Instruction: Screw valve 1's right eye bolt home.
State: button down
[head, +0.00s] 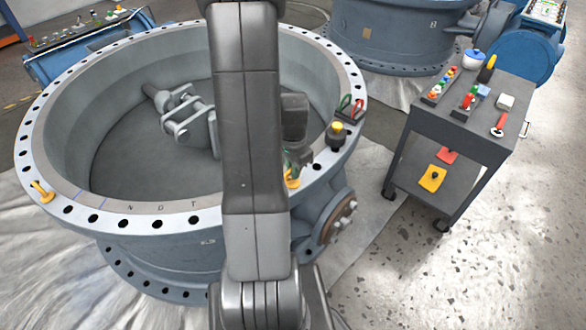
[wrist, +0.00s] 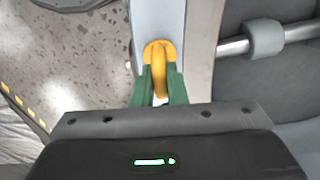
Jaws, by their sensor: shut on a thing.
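The near valve is a large open blue-grey ring body with a pale drilled flange (head: 123,223). The right eye bolt (head: 292,182), yellow, stands at the flange's right front, partly hidden by my arm. In the wrist view the same eye bolt (wrist: 159,52) stands on the pale flange strip, between the green fingers of my gripper (wrist: 160,88). The fingers are shut on its ring. I cannot tell whether its collar touches the flange. In the head view my gripper (head: 297,160) is mostly hidden behind my arm. Another yellow eye bolt (head: 41,192) sits at the flange's left.
A yellow-topped dark object (head: 337,134) and a small tray with red and green shackles (head: 350,108) sit on the flange close right of my gripper. A dark tool cart (head: 470,117) stands at right. Another valve (head: 390,35) stands behind. Floor at lower right is clear.

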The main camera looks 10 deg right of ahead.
dwell(0.4)
jog(key=c, duration=1.5)
grip_release()
jog(key=shift+o, duration=0.2)
notch_tip(320, 180, up, 14)
jog(key=p, duration=0.1)
jog(key=shift+p, duration=0.3)
jog(key=shift+f, duration=0.2)
notch_tip(320, 180, down, 14)
jog(key=shift+r+b, duration=0.15)
jog(key=shift+b, duration=0.65)
jog(key=shift+r, duration=0.15)
